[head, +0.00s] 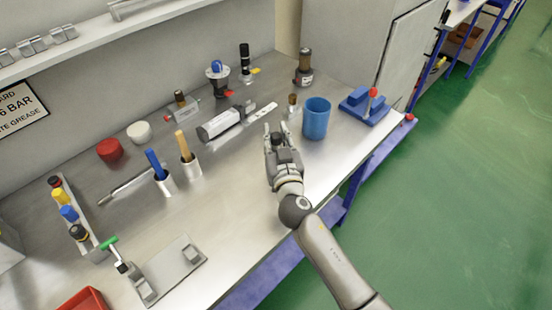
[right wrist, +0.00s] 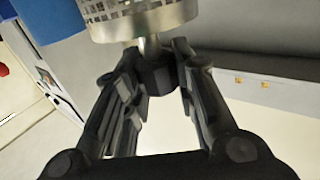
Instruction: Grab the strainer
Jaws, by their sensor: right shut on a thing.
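The strainer (right wrist: 145,20) shows at the top of the right wrist view as a perforated metal cylinder on a short stem with a dark end. My right gripper (right wrist: 158,70) is shut on that dark end, with a finger on each side. In the head view my right gripper (head: 275,132) is over the bench, left of the blue cup (head: 316,118). A small silver piece with a brown top (head: 293,106) shows just beyond the fingertips; I cannot tell whether it is part of the strainer. My left gripper is not in view.
A grey cylinder (head: 221,125) lies behind the gripper. A blue fixture (head: 364,108) stands right of the cup. Blue and tan handles (head: 184,146) stand in small cups. A metal plate (head: 177,262) lies in front.

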